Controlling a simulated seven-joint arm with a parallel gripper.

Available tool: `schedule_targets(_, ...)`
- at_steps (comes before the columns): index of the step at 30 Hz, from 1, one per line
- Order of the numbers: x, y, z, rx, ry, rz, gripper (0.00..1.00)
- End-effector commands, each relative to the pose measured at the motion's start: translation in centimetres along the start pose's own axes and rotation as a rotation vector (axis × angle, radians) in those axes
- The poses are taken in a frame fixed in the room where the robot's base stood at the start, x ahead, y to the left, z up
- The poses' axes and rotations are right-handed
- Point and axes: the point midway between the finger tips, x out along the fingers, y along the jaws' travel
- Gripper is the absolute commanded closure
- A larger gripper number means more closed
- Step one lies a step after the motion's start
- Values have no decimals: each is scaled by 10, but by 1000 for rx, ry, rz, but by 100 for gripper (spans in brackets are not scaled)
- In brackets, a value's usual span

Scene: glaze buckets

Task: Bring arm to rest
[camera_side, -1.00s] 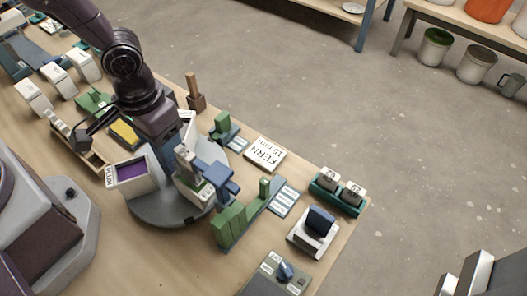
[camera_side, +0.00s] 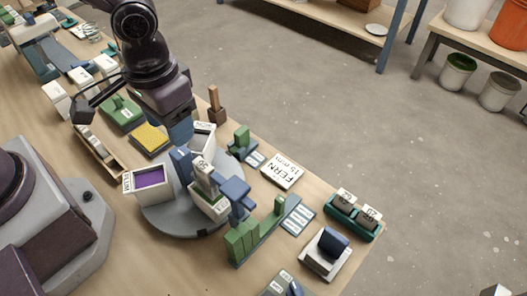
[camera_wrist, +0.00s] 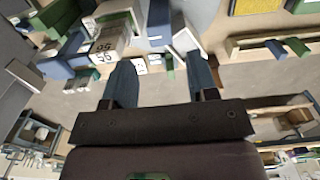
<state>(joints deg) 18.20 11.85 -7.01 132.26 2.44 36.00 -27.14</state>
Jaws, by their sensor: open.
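My gripper (camera_wrist: 162,82) is open in the wrist view, with two blue fingers spread apart and nothing between them. In the side view my gripper (camera_side: 181,148) is over the back of the round grey turntable (camera_side: 170,222). On the turntable stand a white bucket with purple glaze (camera_side: 150,180), a white bucket with a numbered block and blue handle (camera_side: 208,190), and a third white bucket (camera_side: 203,133) partly hidden behind my gripper. The numbered block also shows in the wrist view (camera_wrist: 103,50).
A yellow sponge-like pad (camera_side: 150,138) and a wooden rack (camera_side: 103,150) lie left of the turntable. Green blocks (camera_side: 243,238), a FERN card (camera_side: 282,170) and a teal tray (camera_side: 350,222) lie to the right. A wooden upright (camera_side: 215,105) stands behind.

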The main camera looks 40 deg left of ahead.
Motion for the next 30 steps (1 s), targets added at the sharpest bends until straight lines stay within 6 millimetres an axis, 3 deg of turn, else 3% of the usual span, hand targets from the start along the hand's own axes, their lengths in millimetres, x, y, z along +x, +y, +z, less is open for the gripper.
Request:
schedule_targets(6, 0, -7, 12, 103, -49, -20, 47)
schedule_targets(13, -55, -42, 21, 174, 41, -11, 47)
schedule_targets(21, -126, -91, 45, 127, 268, 4, 47)
schedule_targets(30, -167, -118, 63, 15, 477, 4, 47)
